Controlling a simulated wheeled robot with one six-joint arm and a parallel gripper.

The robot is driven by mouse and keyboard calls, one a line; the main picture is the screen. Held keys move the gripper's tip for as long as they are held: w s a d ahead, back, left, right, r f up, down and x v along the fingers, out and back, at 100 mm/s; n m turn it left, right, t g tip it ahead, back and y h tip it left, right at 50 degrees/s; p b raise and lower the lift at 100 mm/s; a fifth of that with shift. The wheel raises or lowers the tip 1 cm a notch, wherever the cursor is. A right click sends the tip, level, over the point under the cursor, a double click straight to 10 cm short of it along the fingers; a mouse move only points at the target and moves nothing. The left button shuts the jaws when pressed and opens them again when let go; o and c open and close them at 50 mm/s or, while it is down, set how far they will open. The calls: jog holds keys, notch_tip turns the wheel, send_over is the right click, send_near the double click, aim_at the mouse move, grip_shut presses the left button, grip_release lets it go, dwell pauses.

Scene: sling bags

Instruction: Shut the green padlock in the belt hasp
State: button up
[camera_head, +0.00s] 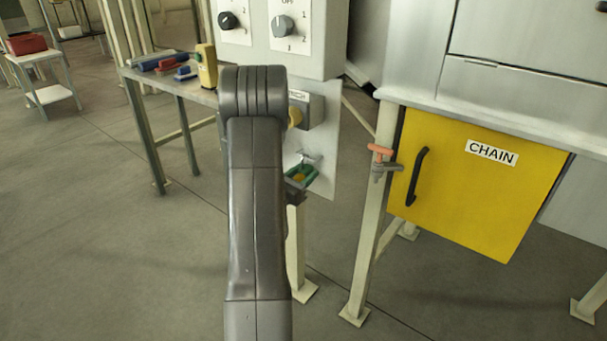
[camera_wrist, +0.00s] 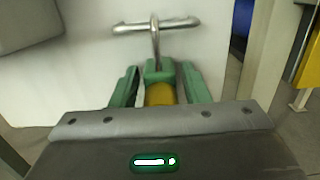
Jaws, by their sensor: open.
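The green padlock (camera_wrist: 157,70) shows in the wrist view with a yellow lower face and a thin metal shackle rising from its top. The shackle meets a metal crossbar (camera_wrist: 180,23), seemingly the belt hasp, on a pale panel. I cannot tell whether the shackle is shut. My gripper (camera_wrist: 160,76) has its two green fingers either side of the padlock, open, with small gaps to it. In the head view, the padlock (camera_head: 299,177) and gripper are small and partly hidden behind my arm, low on the grey panel.
The control panel (camera_head: 318,60) with black and grey knobs stands above. To the right is a yellow door (camera_head: 480,200) labelled CHAIN, with an orange-handled latch (camera_head: 380,151) beside it. A bench (camera_head: 205,97) with tools stands left. The floor at front left is clear.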

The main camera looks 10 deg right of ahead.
jog(key=shift+c, duration=0.4)
grip_shut()
jog(key=shift+r, duration=0.1)
jog(key=shift+r+p, duration=0.75)
jog(key=shift+r, duration=0.5)
jog(key=b+v, duration=0.2)
jog(key=v, duration=0.6)
